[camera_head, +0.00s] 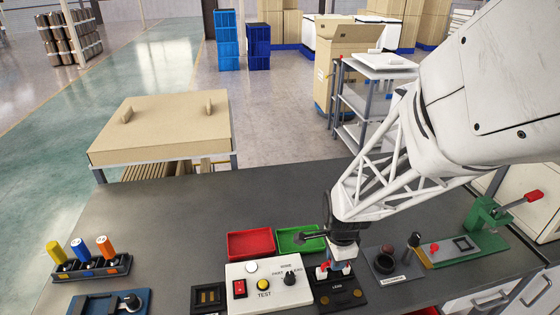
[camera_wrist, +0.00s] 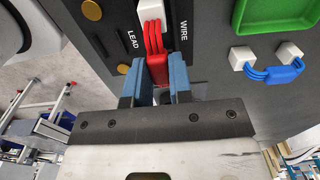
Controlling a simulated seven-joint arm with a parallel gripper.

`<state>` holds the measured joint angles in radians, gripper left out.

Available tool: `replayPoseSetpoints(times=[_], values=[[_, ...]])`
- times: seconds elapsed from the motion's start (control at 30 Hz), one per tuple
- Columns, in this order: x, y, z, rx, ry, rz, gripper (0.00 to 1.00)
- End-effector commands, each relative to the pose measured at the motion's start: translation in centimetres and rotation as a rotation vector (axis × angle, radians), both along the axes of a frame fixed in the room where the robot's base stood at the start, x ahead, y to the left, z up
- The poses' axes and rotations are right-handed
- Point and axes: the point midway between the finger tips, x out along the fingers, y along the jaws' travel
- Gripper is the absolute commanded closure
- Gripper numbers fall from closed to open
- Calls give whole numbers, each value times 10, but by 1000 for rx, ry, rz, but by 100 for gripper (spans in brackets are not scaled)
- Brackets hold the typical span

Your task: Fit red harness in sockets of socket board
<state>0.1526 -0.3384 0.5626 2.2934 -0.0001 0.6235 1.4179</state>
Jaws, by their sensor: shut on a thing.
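The red harness (camera_wrist: 155,45), red leads with a white plug (camera_wrist: 151,14), is between my gripper's blue fingers (camera_wrist: 158,86). My gripper (camera_head: 341,268) is shut on its red part, low over the black socket board. The socket board (camera_head: 346,298) lies at the front edge of the table, and its LEAD and WIRE markings show in the wrist view (camera_wrist: 112,38). The white plug is over or against the board; I cannot tell whether it is seated. The harness's other end is hidden by my fingers. In the head view, a bit of red (camera_head: 323,269) shows left of the fingers.
A white TEST box (camera_head: 262,272) stands close left of the board. Red (camera_head: 250,244) and green (camera_head: 297,238) trays lie behind. A blue harness (camera_wrist: 272,72) lies beside the green tray. A dark fixture (camera_head: 386,264) stands right. The table's left rear is clear.

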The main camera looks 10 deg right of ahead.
Motion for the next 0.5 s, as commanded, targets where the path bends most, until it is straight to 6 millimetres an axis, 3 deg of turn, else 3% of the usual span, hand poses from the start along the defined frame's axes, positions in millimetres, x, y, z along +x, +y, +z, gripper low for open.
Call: replayPoseSetpoints(times=[0.5], values=[[0, 0, -5, 0, 1, 0, 100]])
